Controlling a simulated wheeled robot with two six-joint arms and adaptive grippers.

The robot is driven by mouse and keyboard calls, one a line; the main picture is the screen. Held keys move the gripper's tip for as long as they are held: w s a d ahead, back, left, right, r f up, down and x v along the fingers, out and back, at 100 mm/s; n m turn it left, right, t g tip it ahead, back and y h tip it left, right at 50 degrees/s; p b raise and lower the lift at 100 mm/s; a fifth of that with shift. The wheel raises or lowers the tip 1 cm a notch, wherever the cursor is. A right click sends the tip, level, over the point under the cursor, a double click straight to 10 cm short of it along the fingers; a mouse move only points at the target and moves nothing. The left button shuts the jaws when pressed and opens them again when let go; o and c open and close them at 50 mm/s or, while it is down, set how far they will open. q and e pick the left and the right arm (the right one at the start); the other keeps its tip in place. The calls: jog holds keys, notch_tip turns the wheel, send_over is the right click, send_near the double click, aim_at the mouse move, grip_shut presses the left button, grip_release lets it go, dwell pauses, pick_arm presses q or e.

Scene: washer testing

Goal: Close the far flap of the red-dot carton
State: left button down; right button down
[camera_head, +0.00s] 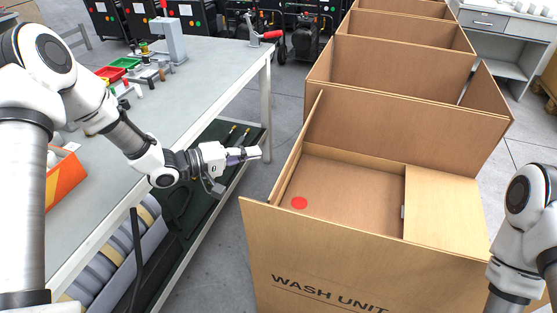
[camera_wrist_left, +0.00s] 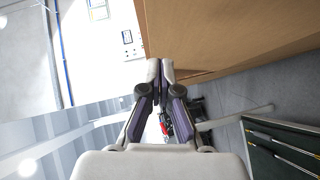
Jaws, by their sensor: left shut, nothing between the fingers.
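The red-dot carton (camera_head: 370,265) stands open at the front of a row, with "WASH UNIT" on its near side. Its red dot (camera_head: 299,203) shows on a brown surface inside the rim. The far flap (camera_head: 410,128) stands up at the carton's back. A paler panel (camera_head: 440,205) lies flat over the right part of the opening. My left gripper (camera_head: 258,153) is shut and empty, left of the carton and apart from the far flap in the head view. In the left wrist view its closed fingertips (camera_wrist_left: 160,66) are beside a brown cardboard surface (camera_wrist_left: 235,30). My right gripper is out of view.
More open cartons (camera_head: 400,70) stand close behind. A grey workbench (camera_head: 205,80) with small parts and trays lies to the left, with a dark lower shelf (camera_head: 205,165). Bare floor (camera_head: 285,115) shows between bench and cartons.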

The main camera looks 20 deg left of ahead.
pick_arm(q)
jog(key=w+d+f, duration=0.1)
jog(key=w+d, duration=0.1)
jog(key=d, duration=0.4)
jog(key=shift+f, duration=0.25)
jog(key=shift+d, duration=0.2)
jog(key=d+f+m+g+y+p, duration=0.1)
jog(key=d+y+p, duration=0.1)
jog(key=d, duration=0.3)
jog(key=shift+s+d+f+m, duration=0.15)
jog(key=shift+d+f+m, duration=0.15)
jog(key=shift+d+m, duration=0.1)
